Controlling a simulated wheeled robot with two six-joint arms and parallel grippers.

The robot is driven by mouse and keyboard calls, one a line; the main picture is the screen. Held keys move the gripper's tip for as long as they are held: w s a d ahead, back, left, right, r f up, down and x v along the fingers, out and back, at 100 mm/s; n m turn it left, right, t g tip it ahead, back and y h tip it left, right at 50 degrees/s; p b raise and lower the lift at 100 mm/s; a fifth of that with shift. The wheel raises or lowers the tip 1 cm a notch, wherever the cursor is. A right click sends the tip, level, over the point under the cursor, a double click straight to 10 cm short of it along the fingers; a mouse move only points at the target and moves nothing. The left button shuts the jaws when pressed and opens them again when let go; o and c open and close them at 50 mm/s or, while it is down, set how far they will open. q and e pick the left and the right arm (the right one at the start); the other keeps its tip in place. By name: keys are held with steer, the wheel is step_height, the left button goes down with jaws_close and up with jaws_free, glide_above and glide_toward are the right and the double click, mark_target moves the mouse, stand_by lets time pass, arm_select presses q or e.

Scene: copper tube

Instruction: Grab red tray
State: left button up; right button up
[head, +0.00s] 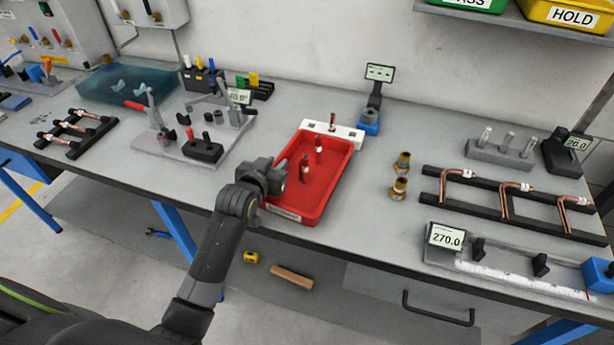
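The red tray (333,178) lies on the grey workbench near its front edge, in the middle of the head view. My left gripper (279,178) is at the tray's left wall, close to the front left corner. It hides part of that wall. I cannot tell whether it touches the wall or whether its fingers are open or shut. My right gripper is not in view.
A white block (347,132) sits at the tray's far end, beside a blue-based display stand (369,124). Two brass fittings (399,187) stand to the right. A clamp fixture (190,140) is to the left. A rack of copper tubes (505,205) lies at the right.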

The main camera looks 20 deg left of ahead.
arm_select(q)
jaws_close()
